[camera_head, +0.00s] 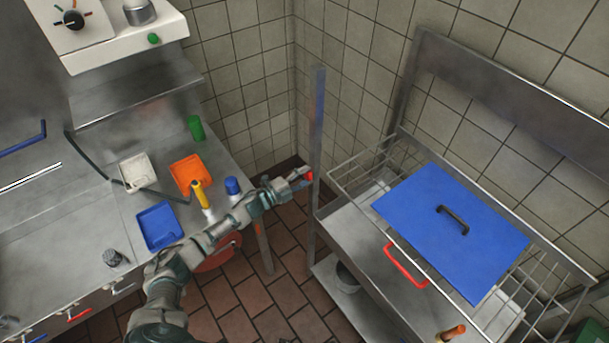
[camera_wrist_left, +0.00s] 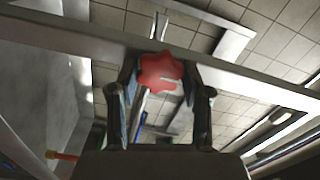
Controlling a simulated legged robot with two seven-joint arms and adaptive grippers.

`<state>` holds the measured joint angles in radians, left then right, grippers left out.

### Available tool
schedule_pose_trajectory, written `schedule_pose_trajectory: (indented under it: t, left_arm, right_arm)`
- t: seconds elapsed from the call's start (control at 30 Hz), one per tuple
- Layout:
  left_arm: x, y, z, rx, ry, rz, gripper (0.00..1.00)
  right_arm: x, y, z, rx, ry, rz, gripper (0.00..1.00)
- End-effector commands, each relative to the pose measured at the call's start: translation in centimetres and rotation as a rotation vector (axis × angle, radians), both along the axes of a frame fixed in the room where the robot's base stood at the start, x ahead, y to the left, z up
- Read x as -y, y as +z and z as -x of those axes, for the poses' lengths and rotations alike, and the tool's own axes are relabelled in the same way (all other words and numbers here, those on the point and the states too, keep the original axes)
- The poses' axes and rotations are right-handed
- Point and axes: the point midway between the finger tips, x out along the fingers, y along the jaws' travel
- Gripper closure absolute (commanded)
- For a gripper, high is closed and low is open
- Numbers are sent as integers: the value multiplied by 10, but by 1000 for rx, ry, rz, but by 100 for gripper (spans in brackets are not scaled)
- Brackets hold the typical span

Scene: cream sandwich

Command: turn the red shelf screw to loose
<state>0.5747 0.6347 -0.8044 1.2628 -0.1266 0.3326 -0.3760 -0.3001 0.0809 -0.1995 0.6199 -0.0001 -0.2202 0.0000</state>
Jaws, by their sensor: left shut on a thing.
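The red shelf screw (camera_wrist_left: 160,72) is a star-shaped red knob in the middle of the left wrist view, in front of a metal shelf bar. My left gripper (camera_wrist_left: 160,88) has one finger on each side of the knob and is shut on it. In the head view the left arm reaches right, with the left gripper (camera_head: 303,176) at the shelf's near upright post. Only a little of the red screw (camera_head: 308,176) shows there, between the fingers. My right gripper is not in view.
The metal shelf (camera_head: 318,110) stands right, with a wire rack and a blue lid (camera_head: 420,205) with a black handle. A red handle (camera_head: 405,266) is at its front. The counter (camera_head: 95,220) at left holds blue, orange and white trays, bottles and a green cup (camera_head: 196,128).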

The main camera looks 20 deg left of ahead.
Motion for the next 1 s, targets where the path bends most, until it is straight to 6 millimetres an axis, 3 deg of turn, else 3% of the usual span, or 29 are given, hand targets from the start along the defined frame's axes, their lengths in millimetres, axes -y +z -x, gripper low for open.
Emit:
schedule_pose_trajectory:
  t: [1.0]
  left_arm:
    - [-2,-3,0,-597,9,757,86]
  right_arm:
    - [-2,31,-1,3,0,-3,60]
